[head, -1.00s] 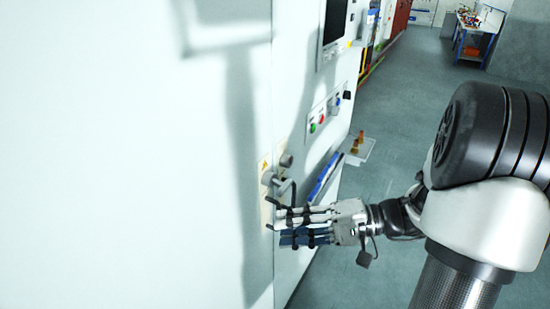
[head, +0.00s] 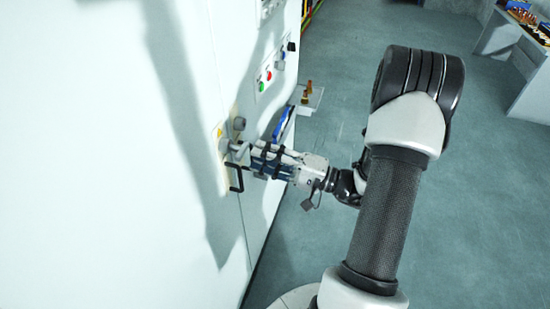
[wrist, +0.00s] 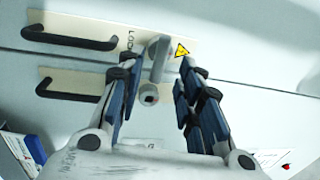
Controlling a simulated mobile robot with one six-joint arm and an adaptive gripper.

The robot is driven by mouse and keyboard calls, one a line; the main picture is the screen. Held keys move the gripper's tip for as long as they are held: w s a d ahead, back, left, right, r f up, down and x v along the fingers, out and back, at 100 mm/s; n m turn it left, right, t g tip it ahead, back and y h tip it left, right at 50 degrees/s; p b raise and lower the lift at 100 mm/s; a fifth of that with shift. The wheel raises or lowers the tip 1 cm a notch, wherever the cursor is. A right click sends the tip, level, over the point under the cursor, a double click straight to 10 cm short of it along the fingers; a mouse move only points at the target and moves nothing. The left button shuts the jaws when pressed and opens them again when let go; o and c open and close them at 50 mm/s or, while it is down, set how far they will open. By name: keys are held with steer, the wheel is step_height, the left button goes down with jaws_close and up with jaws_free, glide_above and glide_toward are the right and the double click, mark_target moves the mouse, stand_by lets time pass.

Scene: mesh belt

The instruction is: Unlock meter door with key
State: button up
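The meter door is a pale white panel (head: 110,180) filling the left of the head view. At its edge is a lock with a grey lever (wrist: 160,58) on a cream plate beside a yellow warning triangle (wrist: 182,50). A round grey fitting with a socket (wrist: 149,94) sits just below the lever. My gripper (wrist: 155,72) is open, its two fingers spread on either side of the lever and fitting, with gaps visible. In the head view my gripper (head: 255,160) is close to the panel beside the grey knobs (head: 238,123). I cannot make out a separate key.
Two black handles, one above (wrist: 75,32) and one below (wrist: 72,88) the seam, lie left of the lock in the wrist view. A small shelf (head: 307,101) with brass-coloured items and buttons (head: 269,75) are farther along the panel. Open floor (head: 475,200) lies to the right.

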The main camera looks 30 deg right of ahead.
mark_target(245, 152)
steer(key=shift+x, duration=2.6)
steer(key=shift+c, duration=0.3)
jaws_close()
